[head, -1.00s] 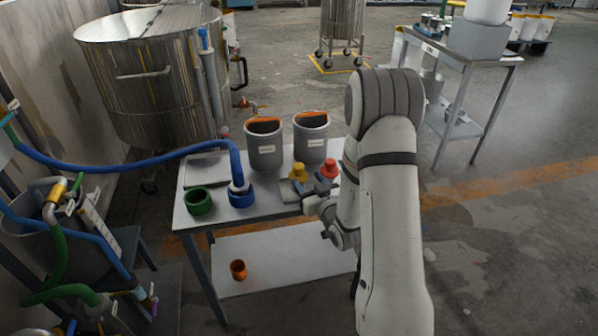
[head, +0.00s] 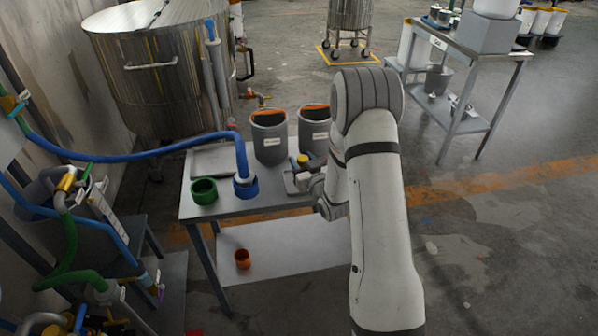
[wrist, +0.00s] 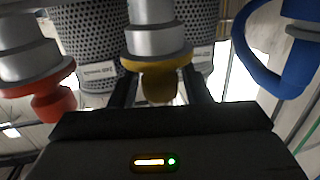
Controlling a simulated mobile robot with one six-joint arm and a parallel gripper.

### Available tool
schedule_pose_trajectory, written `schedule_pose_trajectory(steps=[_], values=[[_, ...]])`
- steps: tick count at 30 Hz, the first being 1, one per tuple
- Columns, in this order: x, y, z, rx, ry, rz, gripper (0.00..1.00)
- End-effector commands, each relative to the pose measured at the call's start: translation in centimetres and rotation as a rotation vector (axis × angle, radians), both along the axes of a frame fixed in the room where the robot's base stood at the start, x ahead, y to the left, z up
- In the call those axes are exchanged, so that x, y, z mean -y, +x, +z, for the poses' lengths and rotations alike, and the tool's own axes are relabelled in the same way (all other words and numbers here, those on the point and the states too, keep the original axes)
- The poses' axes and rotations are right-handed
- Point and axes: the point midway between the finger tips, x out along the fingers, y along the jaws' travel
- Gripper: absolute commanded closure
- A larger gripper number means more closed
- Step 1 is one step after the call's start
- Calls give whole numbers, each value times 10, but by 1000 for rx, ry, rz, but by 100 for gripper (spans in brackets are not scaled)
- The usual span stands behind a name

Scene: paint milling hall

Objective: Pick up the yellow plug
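In the wrist view the yellow plug (wrist: 160,82) has a round knob, a wide yellow flange and a grey metal stem. My gripper's two dark fingers (wrist: 160,92) are apart, one on each side of the knob. A gap shows between the knob and each finger, so the gripper is open. The red plug (wrist: 50,95) shows at the left of the wrist view; my arm hides it in the head view.
Two grey perforated buckets (head: 269,138) stand close behind the plug. A blue hose coupling (head: 245,187) and a green ring (head: 204,192) are to the left. An orange cup (head: 243,259) sits on the lower shelf (head: 285,250). A large steel tank (head: 150,85) stands behind.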

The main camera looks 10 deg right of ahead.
Motion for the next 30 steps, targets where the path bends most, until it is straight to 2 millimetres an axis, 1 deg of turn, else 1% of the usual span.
schedule_pose_trajectory(steps=[1, 2, 13, 20, 23, 26, 30], values=[[0, 0, 0, 0, 0, 0, 61], [0, 0, 0, 0, 0, 0, 64], [1, 0, 0, 0, 0, -1, 94], [1, 0, 1, 1, -1, -1, 95], [1, 0, 4, 2, -1, -1, 95], [1, 0, 12, 4, 0, -1, 95], [1, 0, 31, 6, -2, -1, 95]])
